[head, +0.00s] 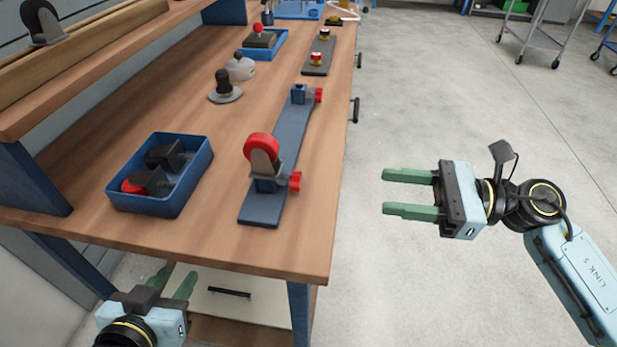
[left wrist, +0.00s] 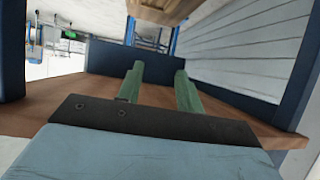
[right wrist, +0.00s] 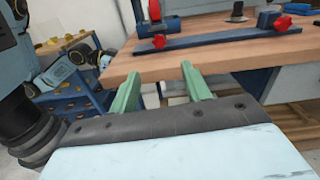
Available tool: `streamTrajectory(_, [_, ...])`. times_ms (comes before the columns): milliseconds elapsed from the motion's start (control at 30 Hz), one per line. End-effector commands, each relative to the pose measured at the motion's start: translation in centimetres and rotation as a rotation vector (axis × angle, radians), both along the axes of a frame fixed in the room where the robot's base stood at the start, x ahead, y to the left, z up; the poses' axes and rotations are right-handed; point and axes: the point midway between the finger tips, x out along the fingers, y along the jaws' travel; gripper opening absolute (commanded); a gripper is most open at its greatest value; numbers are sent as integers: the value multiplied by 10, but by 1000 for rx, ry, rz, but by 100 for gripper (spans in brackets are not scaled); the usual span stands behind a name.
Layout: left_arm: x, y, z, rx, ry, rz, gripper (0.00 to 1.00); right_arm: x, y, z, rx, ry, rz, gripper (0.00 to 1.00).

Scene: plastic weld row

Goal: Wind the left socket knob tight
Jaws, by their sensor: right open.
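A dark blue rail (head: 289,135) lies on the wooden bench with a socket at each end. The near socket (head: 268,186) holds an upright caster with a red wheel (head: 262,147); its red knob (head: 295,181) faces the aisle. This socket is the left one in the right wrist view, where its knob (right wrist: 159,41) shows. The far socket (head: 299,93) looks empty and has a red knob (head: 319,95). My right gripper (head: 386,192) is open and empty, off the bench to the knob's right. My left gripper (head: 173,282) is open and empty by the bench's near edge.
A blue bin (head: 160,196) with dark casters, one red-wheeled, stands left of the rail. A dark knob-topped piece (head: 224,86) and a grey one (head: 240,67) stand behind. A shelf (head: 80,62) runs along the left.

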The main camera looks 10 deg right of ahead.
Motion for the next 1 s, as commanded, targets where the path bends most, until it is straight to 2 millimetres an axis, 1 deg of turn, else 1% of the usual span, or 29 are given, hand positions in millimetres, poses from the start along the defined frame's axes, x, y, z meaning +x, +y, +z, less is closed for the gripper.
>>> streamTrajectory(67, [0, -1, 4, -5, -13, -1, 36, -1, 3, 0, -3, -5, -1, 48])
streamTrajectory(167, [1, -2, 7, -8, -27, -2, 36, 3, 12, 2, -3, -10, -2, 48])
streamTrajectory(267, [3, -3, 10, -15, -50, -4, 36, 8, 28, 2, -1, -11, 0, 48])
streamTrajectory(500, [7, -6, 17, -28, -100, -8, 36, 24, 78, 2, 1, -11, 0, 48])
streamTrajectory(700, [9, -8, 23, -38, -135, -12, 36, 35, 110, 1, 0, -6, -2, 48])
streamTrajectory(833, [10, -9, 26, -44, -154, -12, 36, 39, 121, 1, -2, -7, -2, 48])
streamTrajectory(1000, [11, -9, 27, -46, -162, -13, 36, 40, 127, 0, -3, -4, -3, 48])
